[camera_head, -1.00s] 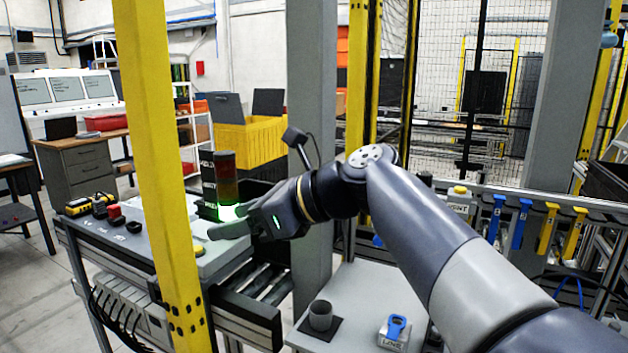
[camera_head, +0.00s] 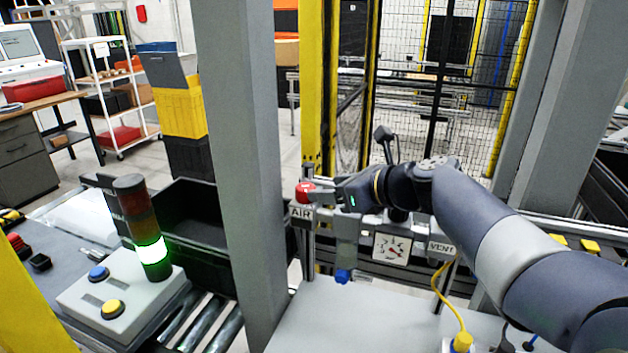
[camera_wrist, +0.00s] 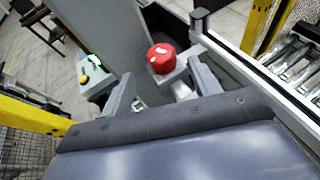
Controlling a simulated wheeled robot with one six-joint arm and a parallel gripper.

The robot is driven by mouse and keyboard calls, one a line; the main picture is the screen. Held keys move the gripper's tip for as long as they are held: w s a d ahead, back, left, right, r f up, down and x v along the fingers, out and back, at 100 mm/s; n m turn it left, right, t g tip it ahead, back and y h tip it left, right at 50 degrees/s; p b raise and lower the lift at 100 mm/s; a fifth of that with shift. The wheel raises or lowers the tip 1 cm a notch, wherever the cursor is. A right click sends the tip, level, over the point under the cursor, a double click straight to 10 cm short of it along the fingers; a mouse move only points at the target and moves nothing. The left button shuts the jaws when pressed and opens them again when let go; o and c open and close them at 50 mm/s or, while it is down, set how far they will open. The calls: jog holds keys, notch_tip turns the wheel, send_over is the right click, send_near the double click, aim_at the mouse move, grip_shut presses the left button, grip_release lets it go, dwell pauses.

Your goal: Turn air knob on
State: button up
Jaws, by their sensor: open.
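The red air knob (camera_head: 305,191) sits on top of a post above a label reading AIR (camera_head: 301,212). In the wrist view the red knob (camera_wrist: 161,58) shows whole, with a pale mark on it, just past the fingertips. My gripper (camera_head: 325,192) is open and close to the right of the knob in the head view. In the wrist view its two fingers (camera_wrist: 160,72) lie on either side of the knob's line. I cannot tell whether a finger touches the knob.
A dial gauge (camera_head: 391,248) and a VENT label (camera_head: 441,247) are to the right below my arm. A grey upright post (camera_head: 240,150) stands left of the knob. A lit stack light (camera_head: 148,225) and a button box (camera_head: 120,295) are farther left.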

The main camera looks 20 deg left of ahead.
aim_at(309, 188)
jog(key=p+x, duration=0.1)
jog(key=x, duration=0.7)
jog(key=c, duration=1)
jog(key=shift+d+n+g, duration=0.1)
jog(key=shift+n+g, duration=0.2)
jog(key=shift+g, duration=0.1)
jog(key=n+g+y+p, duration=0.1)
jog(key=n+g+p, duration=0.1)
jog(key=shift+r+n+g+p, duration=0.15)
jog(key=shift+n+g+p, duration=0.15)
jog(key=shift+g+p, duration=0.1)
jog(key=shift+n+g+p, duration=0.55)
jog(key=shift+n+g, duration=0.15)
jog(key=shift+g, duration=0.2)
